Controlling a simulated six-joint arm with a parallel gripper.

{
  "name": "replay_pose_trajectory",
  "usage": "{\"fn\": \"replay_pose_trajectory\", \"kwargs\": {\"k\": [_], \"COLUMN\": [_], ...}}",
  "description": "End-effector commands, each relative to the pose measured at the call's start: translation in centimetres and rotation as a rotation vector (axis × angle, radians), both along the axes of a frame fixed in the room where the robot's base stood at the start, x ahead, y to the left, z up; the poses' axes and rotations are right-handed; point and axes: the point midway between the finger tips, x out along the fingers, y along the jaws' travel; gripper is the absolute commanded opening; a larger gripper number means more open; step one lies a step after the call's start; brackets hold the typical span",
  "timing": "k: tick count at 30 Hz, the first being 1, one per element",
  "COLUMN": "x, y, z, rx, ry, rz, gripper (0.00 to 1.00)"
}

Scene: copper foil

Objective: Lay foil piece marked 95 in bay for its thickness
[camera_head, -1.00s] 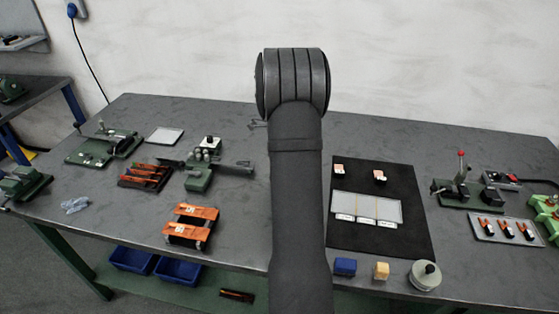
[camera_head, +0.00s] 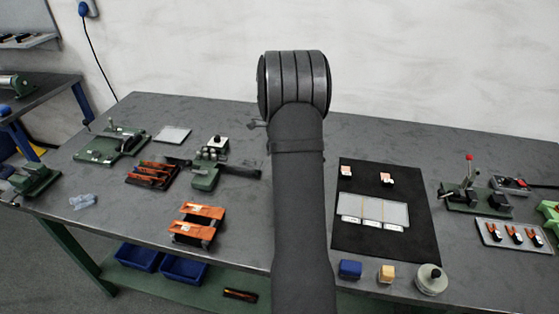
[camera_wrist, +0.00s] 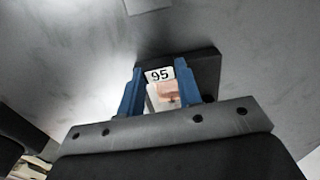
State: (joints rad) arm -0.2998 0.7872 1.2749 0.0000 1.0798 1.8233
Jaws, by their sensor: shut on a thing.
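The foil piece marked 95 shows in the wrist view as a small copper-coloured patch (camera_wrist: 168,93) with a white tag (camera_wrist: 159,75) reading 95. It sits between the two blue fingers of my gripper (camera_wrist: 162,88), which is shut on it. In the head view my own arm hides the gripper and this piece. A pale tray (camera_head: 378,203) with several bays, divided by thin lines and with white labels along its front edge, lies on a black mat (camera_head: 400,245). The label writing is too small to read.
Two other tagged foil pieces (camera_head: 346,172) (camera_head: 387,180) lie behind the tray on the mat. Orange-topped racks (camera_head: 197,224) and green fixtures stand left.

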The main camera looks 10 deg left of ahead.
Motion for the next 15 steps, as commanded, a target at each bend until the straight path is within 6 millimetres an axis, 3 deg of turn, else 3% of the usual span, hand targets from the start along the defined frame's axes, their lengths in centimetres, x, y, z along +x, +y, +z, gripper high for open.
{"fn": "replay_pose_trajectory", "kwargs": {"k": [15], "x": [0.0], "y": [1.3], "z": [0.0], "rx": [0.0], "ry": [-0.001], "rz": [0.001], "gripper": [0.08]}}
